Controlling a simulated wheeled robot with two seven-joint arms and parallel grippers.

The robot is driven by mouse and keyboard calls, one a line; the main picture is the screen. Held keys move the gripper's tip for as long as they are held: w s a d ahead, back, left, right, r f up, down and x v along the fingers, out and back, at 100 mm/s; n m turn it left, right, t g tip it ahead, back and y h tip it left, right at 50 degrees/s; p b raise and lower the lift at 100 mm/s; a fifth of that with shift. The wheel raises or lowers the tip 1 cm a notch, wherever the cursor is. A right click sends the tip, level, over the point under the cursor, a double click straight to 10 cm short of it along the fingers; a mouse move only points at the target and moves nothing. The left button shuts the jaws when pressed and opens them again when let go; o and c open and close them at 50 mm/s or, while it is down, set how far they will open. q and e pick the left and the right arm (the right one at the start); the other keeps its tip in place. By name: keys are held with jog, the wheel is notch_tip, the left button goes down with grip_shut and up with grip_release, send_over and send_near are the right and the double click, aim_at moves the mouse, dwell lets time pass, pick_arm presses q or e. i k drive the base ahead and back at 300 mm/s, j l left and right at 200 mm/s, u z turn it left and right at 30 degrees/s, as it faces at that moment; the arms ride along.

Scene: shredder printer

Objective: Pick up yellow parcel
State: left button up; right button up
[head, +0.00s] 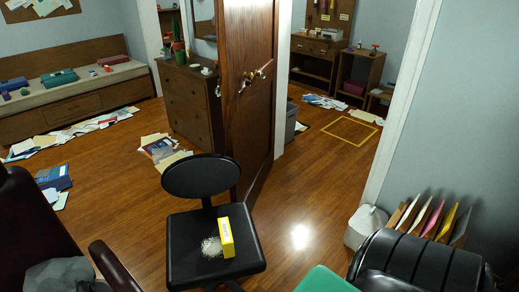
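A small yellow box (229,238), which looks like the yellow parcel, stands upright on the seat of a black office chair (187,272). A white panel shows on its left face. A small pile of pale shredded material (211,247) lies on the seat just left of it. Neither of my grippers shows in the head view, so no gripper is seen near the box.
A brown wooden door (247,90) stands open behind the chair. A dark armchair (110,268) is at lower left and a black padded chair (420,262) at lower right. Papers (165,150) litter the floor. Bare floor (300,200) lies right of the chair.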

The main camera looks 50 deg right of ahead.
aim_at(226, 238)
jog(key=z, duration=1.15)
jog(key=k+z, duration=0.15)
jog(key=z, duration=0.25)
jog(key=k+j+z, duration=0.1)
jog(key=z, duration=0.3)
jog(key=k+z, duration=0.2)
jog(key=z, duration=0.15)
